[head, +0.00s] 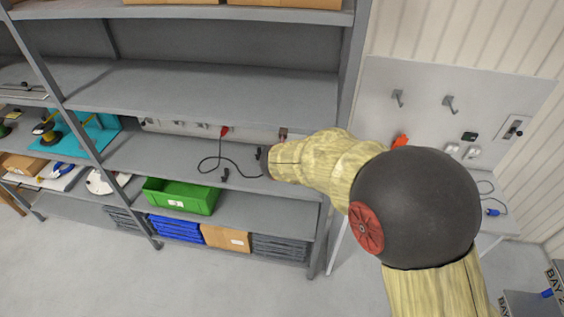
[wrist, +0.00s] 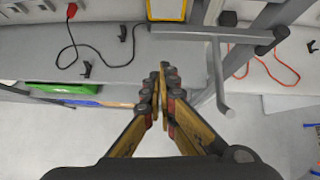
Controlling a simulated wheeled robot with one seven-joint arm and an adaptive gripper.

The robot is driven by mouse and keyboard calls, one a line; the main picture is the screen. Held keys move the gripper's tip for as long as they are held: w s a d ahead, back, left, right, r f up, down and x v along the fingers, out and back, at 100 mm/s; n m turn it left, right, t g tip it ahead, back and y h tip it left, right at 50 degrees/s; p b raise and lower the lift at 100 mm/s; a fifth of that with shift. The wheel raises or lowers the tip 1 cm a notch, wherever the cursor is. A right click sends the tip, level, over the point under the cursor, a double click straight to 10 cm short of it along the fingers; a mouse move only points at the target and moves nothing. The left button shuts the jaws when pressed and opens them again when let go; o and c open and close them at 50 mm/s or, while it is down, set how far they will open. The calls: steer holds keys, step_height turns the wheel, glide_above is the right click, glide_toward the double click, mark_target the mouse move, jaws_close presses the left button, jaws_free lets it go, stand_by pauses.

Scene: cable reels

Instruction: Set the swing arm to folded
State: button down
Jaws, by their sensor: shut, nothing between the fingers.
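The swing arm appears to be the grey bar assembly (wrist: 216,72) in the wrist view. A flat bar runs left from near a rack post, and a thinner bar with a rounded tip reaches down toward the camera. My gripper (wrist: 162,75) is shut and empty, its fingertips together left of the thinner bar and apart from it in the picture. Whether the right finger's side touches the bar I cannot tell. In the head view my gripper (head: 260,155) is mostly behind my own arm, and I cannot make out the swing arm there.
A black cable with a red plug (wrist: 71,11) lies on the shelf, with small black hooks (wrist: 87,69) nearby. An orange cable (wrist: 262,62) lies to the right. A green bin (head: 180,196) stands on the lower shelf. The rack post (head: 342,130) is close to my arm.

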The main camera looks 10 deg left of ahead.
steer(key=v, duration=0.7)
steer(key=shift+s, duration=0.3)
steer(key=shift+r, duration=0.15)
steer(key=s+a+n+g+y, duration=0.2)
steer(key=s+a+n+y, duration=0.55)
steer(key=n, duration=0.85)
steer(key=s+d+n+g+h+b, duration=0.1)
steer(key=s+d+n+g+b, duration=0.25)
steer(key=s+n, duration=0.6)
steer(key=s+d+f+n+h+b, duration=0.2)
steer(key=d+b, duration=0.4)
steer(key=d, duration=0.6)
steer(key=s+d+f+n+t+h+b, duration=0.1)
steer(key=s+d+f+n+h+b, duration=0.2)
steer(key=d, duration=0.9)
steer(key=s+d+f+n+t+h+b, duration=0.1)
steer(key=s+d+f+n+b, duration=0.3)
steer(key=d, duration=0.9)
steer(key=s+f+h+b, duration=0.1)
steer(key=s+f+b, duration=0.2)
steer(key=s+b, duration=0.2)
steer(key=shift+f+b, duration=0.25)
steer(key=shift+b, duration=0.65)
